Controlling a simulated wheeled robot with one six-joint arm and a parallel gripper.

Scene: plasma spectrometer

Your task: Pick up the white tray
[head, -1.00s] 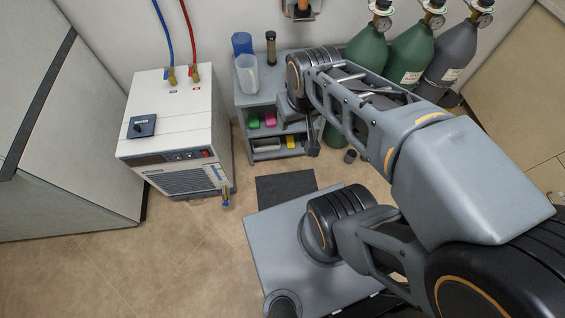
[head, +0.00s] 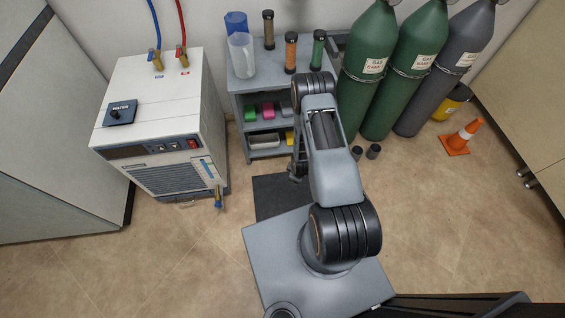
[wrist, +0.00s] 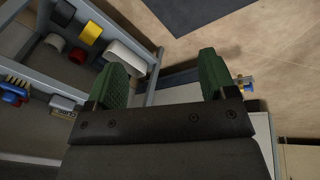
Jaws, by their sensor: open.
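A white tray-like object (head: 264,140) lies on a lower shelf of the grey cart (head: 236,104) in the head view. In the wrist view what seems to be the same white tray (wrist: 127,55) shows at the cart's shelf edge, partly behind my left finger. My gripper (wrist: 166,75) has two green fingers spread wide apart with nothing between them. The white tray is beyond and to the left of the gap between them. In the head view the gripper is mostly hidden by my arm, low beside the cart's front.
Small yellow (wrist: 91,32) and dark items share the shelf with the tray. A blue brush (wrist: 14,92) lies at the left. Beakers (head: 242,55) and capped tubes stand on the cart. Gas cylinders (head: 415,75) stand right, a white chiller (head: 160,120) left.

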